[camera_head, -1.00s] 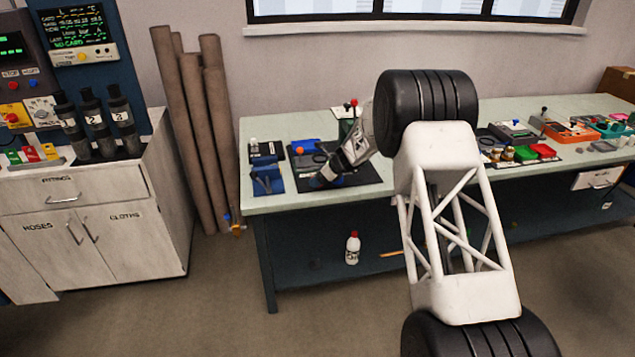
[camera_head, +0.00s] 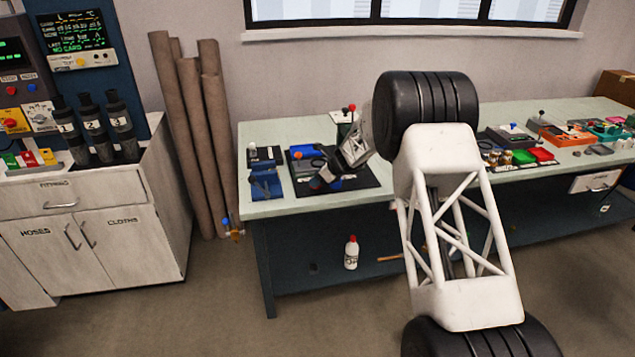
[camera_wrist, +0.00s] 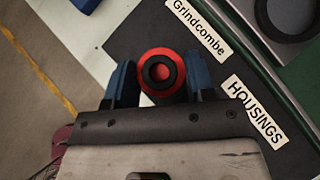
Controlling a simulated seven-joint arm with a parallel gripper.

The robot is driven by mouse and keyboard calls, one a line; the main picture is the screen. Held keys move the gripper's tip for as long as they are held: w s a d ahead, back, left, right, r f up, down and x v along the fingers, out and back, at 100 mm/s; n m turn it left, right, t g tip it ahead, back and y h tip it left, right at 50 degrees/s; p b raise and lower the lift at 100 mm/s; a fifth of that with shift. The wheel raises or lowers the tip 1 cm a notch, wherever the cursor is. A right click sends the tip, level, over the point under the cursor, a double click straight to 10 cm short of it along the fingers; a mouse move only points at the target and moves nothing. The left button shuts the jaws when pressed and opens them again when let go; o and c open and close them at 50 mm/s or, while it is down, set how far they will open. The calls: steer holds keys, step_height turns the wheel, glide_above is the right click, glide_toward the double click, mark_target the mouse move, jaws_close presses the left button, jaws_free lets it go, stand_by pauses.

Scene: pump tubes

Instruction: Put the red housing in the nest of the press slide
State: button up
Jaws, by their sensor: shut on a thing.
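In the head view my gripper (camera_head: 320,183) is low over this mat at the left part of the bench, and the housing is too small to make out. I cannot clearly identify the press slide's nest.
A grey plate with a dark round ring (camera_wrist: 262,20) lies at upper right in the wrist view. Labels read Grindcombe (camera_wrist: 198,27) and HOUSINGS (camera_wrist: 257,112). A blue fixture (camera_head: 266,183) stands left of the mat. Coloured trays (camera_head: 520,155) stand further right on the bench.

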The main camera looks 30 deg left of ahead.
step_height(320, 180, up, 2)
steer(key=shift+r, duration=0.15)
steer(key=s+d+r, duration=0.1)
steer(key=s+d, duration=0.9)
steer(key=s, duration=0.1)
steer(key=shift+s+d+r, duration=0.2)
steer(key=shift+s+d, duration=0.15)
steer(key=shift+s, duration=0.05)
stand_by(0.6)
steer(key=w+a+r+m+t+h, duration=0.1)
steer(key=w+a+r+m+t, duration=0.2)
steer(key=w+a+m+t, duration=0.3)
steer(key=shift+w+a+m+t+h, duration=0.45)
steer(key=shift+w+m, duration=1.05)
steer(key=shift+w, duration=1.25)
steer(key=shift+a, duration=0.1)
steer(key=shift+w+a, duration=0.1)
steer(key=shift+w, duration=0.05)
